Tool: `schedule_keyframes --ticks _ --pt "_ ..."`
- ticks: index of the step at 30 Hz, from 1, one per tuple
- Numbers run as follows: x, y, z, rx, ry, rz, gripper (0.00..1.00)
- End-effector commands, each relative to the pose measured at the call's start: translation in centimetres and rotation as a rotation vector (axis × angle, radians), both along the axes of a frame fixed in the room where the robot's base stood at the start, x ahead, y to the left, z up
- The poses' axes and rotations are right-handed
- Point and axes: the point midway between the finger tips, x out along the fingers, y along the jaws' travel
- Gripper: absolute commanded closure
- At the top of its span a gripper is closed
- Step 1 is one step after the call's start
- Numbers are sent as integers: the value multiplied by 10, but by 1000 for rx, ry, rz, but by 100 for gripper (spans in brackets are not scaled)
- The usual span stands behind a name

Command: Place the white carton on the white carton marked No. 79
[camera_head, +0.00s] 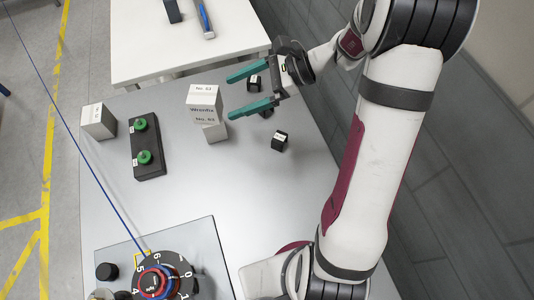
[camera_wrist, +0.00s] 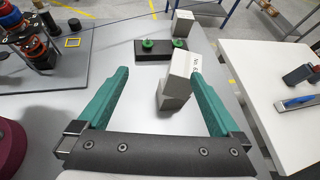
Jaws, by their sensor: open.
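A white carton (camera_head: 203,95) sits on top of another white carton (camera_head: 216,133), slightly turned against it. The upper one carries print that looks like "Wrenfix" and a number in the sixties; I cannot read it surely. In the wrist view the upper carton (camera_wrist: 184,64) and lower carton (camera_wrist: 174,94) stand ahead of my fingers, nearer the right one. A separate white carton (camera_head: 98,121) stands at the table's left; its mark is too small to read. It also shows in the wrist view (camera_wrist: 182,23). My gripper (camera_head: 229,97) is open and empty, right of the stack.
A black block with two green knobs (camera_head: 147,150) lies between the lone carton and the stack. Small black labelled cubes (camera_head: 280,141) (camera_head: 254,83) lie near my gripper. A plate with a dial (camera_head: 158,275) is at the front. A white side table (camera_head: 150,50) stands behind.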

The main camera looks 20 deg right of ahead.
Motion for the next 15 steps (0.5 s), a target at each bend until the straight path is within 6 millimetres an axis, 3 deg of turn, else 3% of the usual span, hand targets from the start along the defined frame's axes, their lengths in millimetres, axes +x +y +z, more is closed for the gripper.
schedule_keyframes --ticks 1,4,6,9,12,15 --pt "-27 21 16 -89 -43 122 0" --pt "-105 52 33 -331 -153 439 0" --pt "-158 55 35 -505 -243 652 0" --pt "-212 42 30 -719 -367 893 0" --pt "-238 26 24 -857 -449 1039 0" --pt "-246 18 21 -917 -482 1095 0"
